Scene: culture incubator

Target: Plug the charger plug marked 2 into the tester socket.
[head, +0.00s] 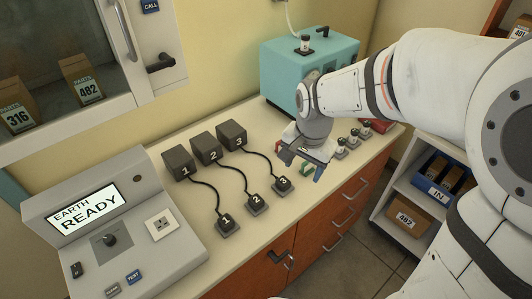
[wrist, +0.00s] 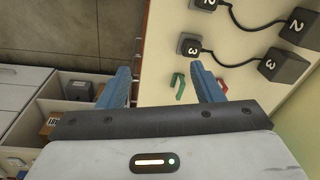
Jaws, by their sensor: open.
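The charger plug marked 2 (head: 256,204) sits upright on the counter between plug 1 (head: 227,225) and plug 3 (head: 283,185). Its cable runs back to charger block 2 (head: 207,148). In the wrist view plug 2 (wrist: 205,4) is cut by the top edge, above plug 3 (wrist: 190,46). The tester (head: 125,225) at the left has a white socket plate (head: 162,226), empty, and a screen reading EARTH READY. My gripper (head: 301,168) is open and empty, pointing down above the counter, right of plug 3. In the wrist view its blue fingers (wrist: 160,68) are wide apart.
Charger blocks 1 (head: 179,163) and 3 (head: 232,135) stand behind the plugs. A green clip-like piece (wrist: 177,85) lies below my gripper, with a red one (wrist: 221,87) near it. A teal incubator (head: 285,65) and several small vials (head: 353,136) stand further right.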

